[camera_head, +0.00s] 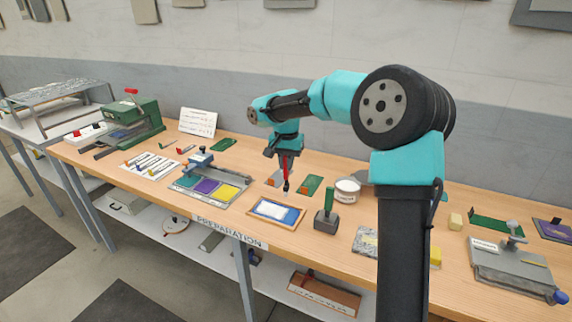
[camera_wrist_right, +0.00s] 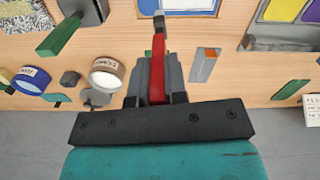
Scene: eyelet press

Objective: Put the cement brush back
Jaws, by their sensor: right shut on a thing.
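My right gripper (camera_head: 286,153) is shut on the cement brush (camera_head: 286,172), which has a red handle and a dark tip. The brush hangs roughly upright, tip down, near the back edge of the wood-framed tray (camera_head: 262,220) with a blue and white surface. In the right wrist view the red handle (camera_wrist_right: 158,68) lies between the grey fingers, and its dark tip points toward that tray (camera_wrist_right: 178,5). The white cement pot (camera_head: 347,190) stands to the right of the brush; it also shows in the wrist view (camera_wrist_right: 107,84). My left gripper is not in view.
A green-handled block tool (camera_head: 326,219) stands right of the framed tray. A tray with purple and yellow panels (camera_head: 205,187) is to the left. My right arm hides part of the table's right side.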

